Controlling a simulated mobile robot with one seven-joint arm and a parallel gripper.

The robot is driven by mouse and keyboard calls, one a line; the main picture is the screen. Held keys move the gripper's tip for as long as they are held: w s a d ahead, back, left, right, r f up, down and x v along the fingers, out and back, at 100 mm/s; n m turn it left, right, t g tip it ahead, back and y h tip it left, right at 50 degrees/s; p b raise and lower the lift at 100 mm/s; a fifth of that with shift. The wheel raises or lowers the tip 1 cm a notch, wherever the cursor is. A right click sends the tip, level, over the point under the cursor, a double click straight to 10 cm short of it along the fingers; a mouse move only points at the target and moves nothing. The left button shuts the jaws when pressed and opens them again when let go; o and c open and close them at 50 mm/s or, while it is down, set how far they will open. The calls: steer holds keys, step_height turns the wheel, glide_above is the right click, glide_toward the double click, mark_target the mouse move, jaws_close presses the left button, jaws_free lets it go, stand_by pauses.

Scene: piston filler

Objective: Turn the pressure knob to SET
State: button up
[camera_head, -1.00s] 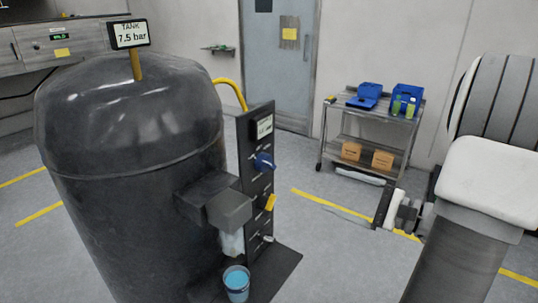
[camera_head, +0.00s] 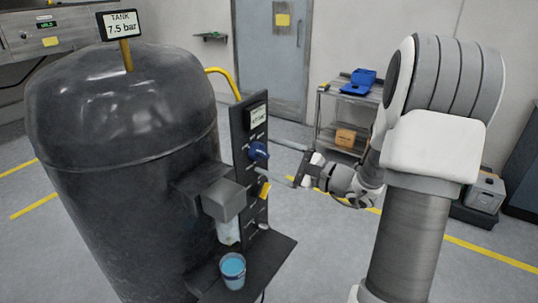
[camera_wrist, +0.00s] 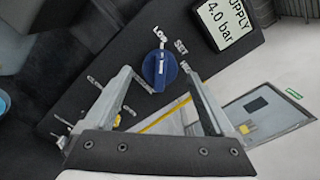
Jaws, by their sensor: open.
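The blue pressure knob (camera_head: 258,152) is on the dark upright panel (camera_head: 246,128) beside the tank. In the wrist view the knob (camera_wrist: 159,70) lies between and beyond the fingertips of my open gripper (camera_wrist: 158,80). I cannot tell whether either finger touches it. Labels LOW and SET and a partly hidden third one lie around the knob, and a pale mark on the knob appears to point toward LOW. A display (camera_wrist: 226,20) above reads SUPPLY 4.0 bar. In the head view my gripper (camera_head: 279,160) reaches the panel from the right.
The large dark tank (camera_head: 120,130) stands left of the panel, with a sign (camera_head: 121,24) reading 7.5 bar. Below the knob are a yellow lever (camera_head: 264,190) and a grey box-shaped part (camera_head: 224,200). A blue-filled cup (camera_head: 232,271) stands on the base shelf.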

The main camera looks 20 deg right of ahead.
steer(key=shift+w+a, duration=0.25)
steer(key=shift+w, duration=0.15)
steer(key=c, duration=1.4)
steer(key=shift+o, duration=0.2)
steer(key=m+p, duration=0.3)
steer(key=m, duration=0.1)
steer(key=shift+r, duration=0.1)
steer(key=shift+m+p, duration=1.55)
steer(key=shift+m, duration=0.85)
